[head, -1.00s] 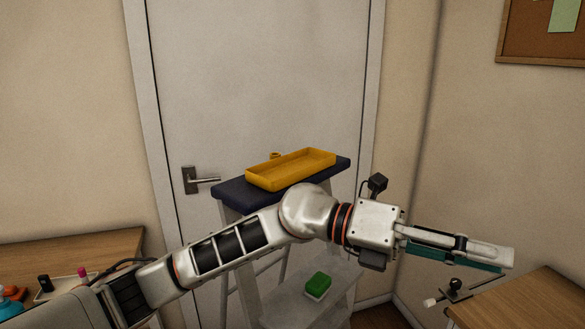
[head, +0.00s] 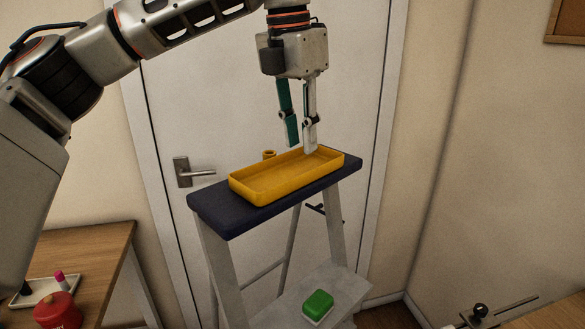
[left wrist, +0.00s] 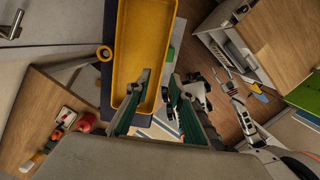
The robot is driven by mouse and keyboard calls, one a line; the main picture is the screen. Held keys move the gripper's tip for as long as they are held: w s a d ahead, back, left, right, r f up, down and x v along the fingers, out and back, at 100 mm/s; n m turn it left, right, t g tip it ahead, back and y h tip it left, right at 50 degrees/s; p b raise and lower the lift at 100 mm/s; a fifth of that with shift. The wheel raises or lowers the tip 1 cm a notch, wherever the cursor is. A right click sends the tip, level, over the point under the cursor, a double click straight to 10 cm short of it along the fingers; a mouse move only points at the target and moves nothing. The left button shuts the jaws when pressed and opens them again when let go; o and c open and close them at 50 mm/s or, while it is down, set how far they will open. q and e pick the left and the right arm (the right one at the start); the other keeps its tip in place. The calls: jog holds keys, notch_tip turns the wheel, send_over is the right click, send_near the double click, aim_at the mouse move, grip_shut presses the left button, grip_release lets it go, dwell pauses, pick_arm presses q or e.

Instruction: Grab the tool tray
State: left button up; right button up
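The tool tray is a shallow yellow rectangular tray (head: 262,192) lying on the dark blue top of a step ladder. It also fills the upper middle of the left wrist view (left wrist: 124,50). My left gripper (head: 301,148) points down over the tray's far long side, with its fingertips apart and close to the rim. In the left wrist view the left gripper (left wrist: 159,80) shows a gap between its fingers, near one long wall of the tray. Contact cannot be told. My right arm shows small at the right of the left wrist view; its fingers are unclear.
The step ladder (head: 222,212) stands before a door with a metal handle (head: 184,172). A small yellow ring-shaped object (head: 269,154) is behind the tray. A green-and-white block (head: 318,303) lies on a lower step. A wooden table (head: 95,255) at left holds small items.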

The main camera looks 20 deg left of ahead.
aim_at(308, 172)
pick_arm(q)
jog(key=f, duration=0.5)
jog(key=w+d+f, duration=0.1)
jog(key=f, duration=0.1)
jog(key=shift+f+p, duration=0.15)
jog(key=shift+p, duration=0.15)
grip_shut()
